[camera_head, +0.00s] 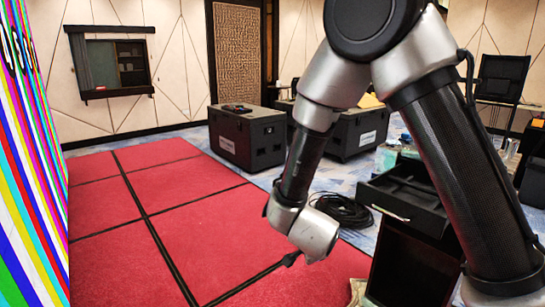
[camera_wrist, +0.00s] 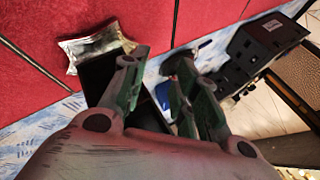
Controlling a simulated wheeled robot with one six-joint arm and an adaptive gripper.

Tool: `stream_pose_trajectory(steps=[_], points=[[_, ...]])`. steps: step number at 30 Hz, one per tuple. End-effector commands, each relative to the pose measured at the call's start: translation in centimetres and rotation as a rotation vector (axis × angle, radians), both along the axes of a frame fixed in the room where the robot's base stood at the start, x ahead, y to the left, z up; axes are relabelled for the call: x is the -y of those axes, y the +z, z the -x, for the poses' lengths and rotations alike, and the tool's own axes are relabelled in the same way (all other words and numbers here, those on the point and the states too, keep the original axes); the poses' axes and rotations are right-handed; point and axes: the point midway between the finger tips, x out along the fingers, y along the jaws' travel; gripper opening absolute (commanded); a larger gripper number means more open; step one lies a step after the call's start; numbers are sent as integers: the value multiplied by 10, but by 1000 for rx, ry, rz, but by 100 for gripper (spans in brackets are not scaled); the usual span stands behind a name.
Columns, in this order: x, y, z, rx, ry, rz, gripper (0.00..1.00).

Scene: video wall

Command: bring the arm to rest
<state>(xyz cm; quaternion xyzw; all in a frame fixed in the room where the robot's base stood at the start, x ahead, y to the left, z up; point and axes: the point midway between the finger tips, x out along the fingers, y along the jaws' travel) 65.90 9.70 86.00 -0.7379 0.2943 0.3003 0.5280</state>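My arm reaches down from the upper right in the head view, bent at its joints. Its silver wrist is in front of the red floor panels, and only a small dark part near its end shows there. In the wrist view my gripper (camera_wrist: 155,64) has its two green-and-dark fingers apart, with a clear gap and nothing held between them. The gripper hangs in free space and I see no contact with anything.
Red floor panels (camera_head: 205,230) with dark seams lie left and centre. A striped video wall (camera_head: 28,150) stands at the left edge. Black cases (camera_head: 247,137) stand behind. A coiled black cable (camera_head: 343,210) lies near my arm. A crumpled silvery packet (camera_wrist: 92,47) shows in the wrist view.

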Motion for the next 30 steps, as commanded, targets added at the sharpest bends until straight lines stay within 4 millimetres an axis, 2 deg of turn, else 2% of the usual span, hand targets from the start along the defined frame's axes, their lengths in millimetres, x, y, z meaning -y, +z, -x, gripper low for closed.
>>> stream_pose_trajectory(steps=[1, 3, 6, 8, 11, 13, 15, 18, 21, 24, 30], points=[[-18, 5, 6, -76, 175, -19, 30], [-36, 16, 22, -177, 445, -25, 30], [-37, 48, 52, -283, 818, 1, 30], [-21, 72, 72, -332, 1028, 42, 30], [25, 110, 104, -400, 1290, 138, 30], [65, 136, 124, -444, 1412, 219, 30], [106, 160, 142, -483, 1481, 303, 30], [161, 192, 164, -517, 1489, 416, 30], [202, 219, 179, -497, 1406, 507, 30], [224, 240, 187, -427, 1303, 559, 30], [244, 261, 199, -358, 1174, 589, 30]])
